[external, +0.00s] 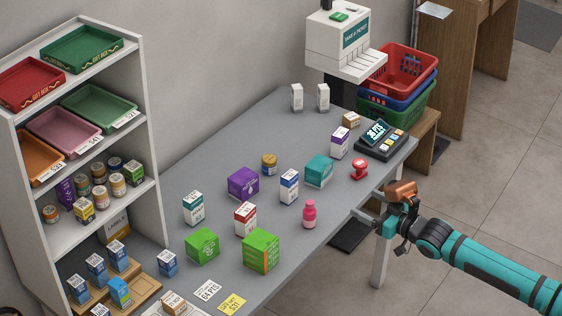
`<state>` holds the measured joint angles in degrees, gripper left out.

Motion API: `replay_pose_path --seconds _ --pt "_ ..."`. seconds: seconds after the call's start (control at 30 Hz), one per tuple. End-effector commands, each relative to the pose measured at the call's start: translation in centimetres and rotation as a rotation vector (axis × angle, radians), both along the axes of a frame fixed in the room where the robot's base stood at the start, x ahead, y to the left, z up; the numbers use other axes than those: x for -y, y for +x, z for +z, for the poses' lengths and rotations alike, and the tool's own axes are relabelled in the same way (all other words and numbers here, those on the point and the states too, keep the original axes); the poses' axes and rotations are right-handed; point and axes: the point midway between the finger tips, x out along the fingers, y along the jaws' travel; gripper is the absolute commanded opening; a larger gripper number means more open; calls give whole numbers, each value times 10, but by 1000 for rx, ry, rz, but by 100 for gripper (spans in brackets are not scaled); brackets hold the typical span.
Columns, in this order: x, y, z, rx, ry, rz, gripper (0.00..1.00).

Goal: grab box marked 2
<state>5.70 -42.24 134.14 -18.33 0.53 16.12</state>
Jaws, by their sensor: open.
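Several boxes stand on the grey counter (345,165); their printed marks are too small for me to tell which reads 2. They include a purple box (243,183), a teal box (319,171), a white-and-blue box (289,187), a white-and-red box (245,219), a white-and-teal box (193,208), a white-and-purple box (340,143) and two green boxes, one smaller (202,246) and one larger (261,251). My gripper (366,202) is open and empty at the counter's right edge, to the right of the pink bottle (309,214) and apart from every box.
A red stamp-like item (360,169) and a card terminal (381,139) are near the right edge. A white dispenser (345,45) and stacked baskets (402,72) stand at the back. A shelf (150,150) with trays and jars borders the left.

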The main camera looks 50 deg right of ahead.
Motion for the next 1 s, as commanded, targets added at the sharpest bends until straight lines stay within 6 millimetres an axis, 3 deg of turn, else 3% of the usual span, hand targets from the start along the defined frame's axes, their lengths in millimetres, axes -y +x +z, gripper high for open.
replay_pose_path --seconds 0.03,0.27,0.47,0.8,1.0 --pt "9 16 -1 -5 -8 -14 73" --pt "44 78 -8 -21 -32 -37 73" --pt "77 130 -27 -59 -39 -29 73" --pt "143 206 -90 -189 -9 21 73" --pt "179 233 -135 -287 31 53 73"
